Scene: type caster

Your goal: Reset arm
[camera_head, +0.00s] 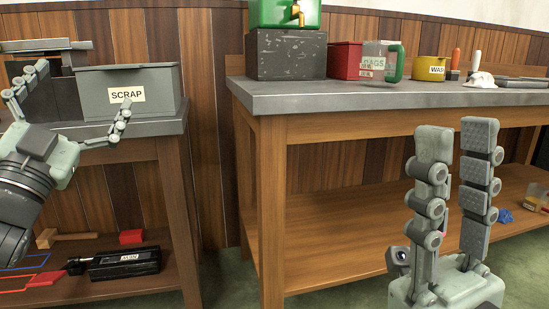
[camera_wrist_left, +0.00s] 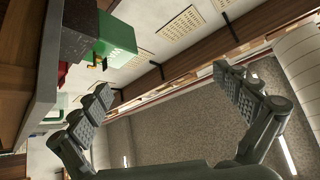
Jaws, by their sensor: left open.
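My left gripper (camera_head: 85,85) is at the left of the head view, with its fingers spread wide and nothing between them. Its fingers are in front of the grey SCRAP bin (camera_head: 160,85); I cannot tell whether they touch it. The left wrist view shows the same open gripper (camera_wrist_left: 162,80), empty, with the floor and wall beyond. My right gripper (camera_head: 457,138) is at the lower right of the head view, fingers pointing up, with a narrow empty gap between them. It is in front of the long workbench (camera_head: 330,98).
The left table's lower shelf holds a black case (camera_head: 125,264). Open floor (camera_head: 345,296) lies below.

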